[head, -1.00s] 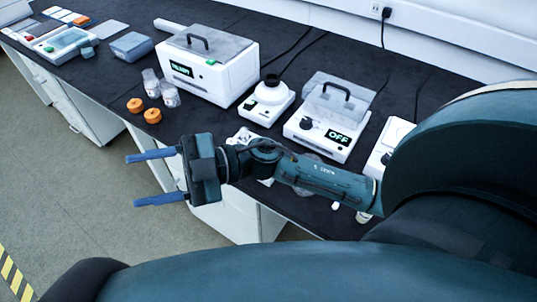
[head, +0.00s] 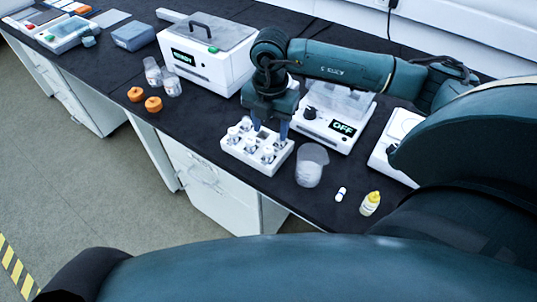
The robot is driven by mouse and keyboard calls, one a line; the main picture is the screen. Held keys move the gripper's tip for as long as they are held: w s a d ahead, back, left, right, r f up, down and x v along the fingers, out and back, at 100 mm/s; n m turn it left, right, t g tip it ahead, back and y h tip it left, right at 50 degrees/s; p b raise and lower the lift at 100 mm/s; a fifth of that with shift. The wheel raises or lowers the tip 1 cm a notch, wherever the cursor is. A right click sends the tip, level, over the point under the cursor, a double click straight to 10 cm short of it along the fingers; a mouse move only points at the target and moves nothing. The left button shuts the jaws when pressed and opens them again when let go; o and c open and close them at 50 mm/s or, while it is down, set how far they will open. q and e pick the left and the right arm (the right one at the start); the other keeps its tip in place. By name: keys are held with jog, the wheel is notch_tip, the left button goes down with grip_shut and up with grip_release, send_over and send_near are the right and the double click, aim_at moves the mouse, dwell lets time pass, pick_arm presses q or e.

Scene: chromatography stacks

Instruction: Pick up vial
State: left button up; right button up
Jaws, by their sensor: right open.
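A white rack (head: 231,156) stands near the bench's front edge and holds several small white-capped vials (head: 268,152). My right gripper (head: 270,133) points down over the rack's back right part, with its blue fingers spread apart. The fingertips reach down among the vials. I cannot tell whether a vial stands between the fingers, as the gripper partly hides that area. A small white-and-blue vial-like piece (head: 341,194) lies on the bench to the right. My left gripper is not in view.
A clear beaker (head: 311,165) stands close to the rack's right side, with a yellow-capped bottle (head: 370,204) beyond it. A device marked OFF (head: 345,128) and a white box marked READY (head: 205,72) stand behind. Orange rings (head: 153,104) and clear jars (head: 171,82) stand left.

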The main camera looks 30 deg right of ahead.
jog(key=shift+f, duration=0.85)
jog(key=f, duration=0.4)
jog(key=shift+s+a+f+p, duration=0.1)
jog(key=shift+s+a+p, duration=0.05)
jog(key=shift+a+p, duration=0.25)
jog(key=shift+d+f, duration=0.1)
jog(key=shift+f, duration=0.5)
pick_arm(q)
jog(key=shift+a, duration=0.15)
pick_arm(e)
jog(key=shift+c, duration=0.3)
jog(key=c, duration=1)
